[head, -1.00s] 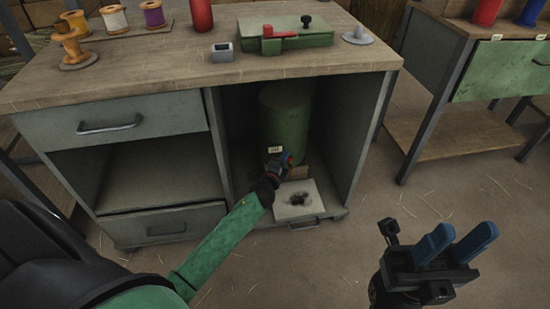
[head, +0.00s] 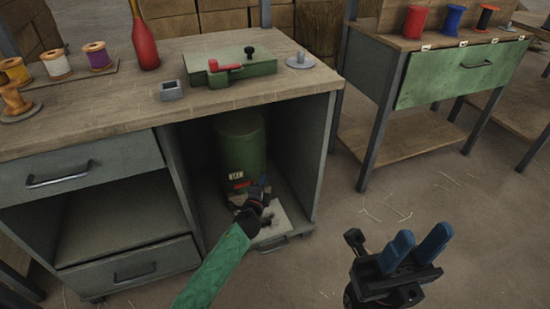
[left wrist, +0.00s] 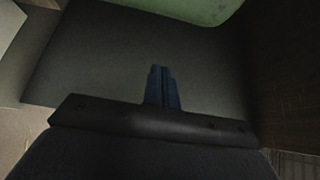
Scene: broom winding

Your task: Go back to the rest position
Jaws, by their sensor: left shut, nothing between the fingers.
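My left arm reaches into the open right bay of the workbench (head: 298,140). My left gripper (head: 262,190) is in front of the green cylinder (head: 240,140), small and partly blurred against it. In the left wrist view its blue fingers (left wrist: 162,88) are together with nothing between them, and the cylinder's green edge (left wrist: 190,8) shows at the top. My right gripper (head: 416,250) is at the lower right over the floor, its two blue fingers apart and empty.
The bay's side walls stand close around my left arm. A pale plate (head: 272,226) lies at the bay's front floor. A red bottle (head: 145,45) and a green box (head: 232,68) stand on the benchtop. A second bench (head: 455,75) is at the right. Floor between is clear.

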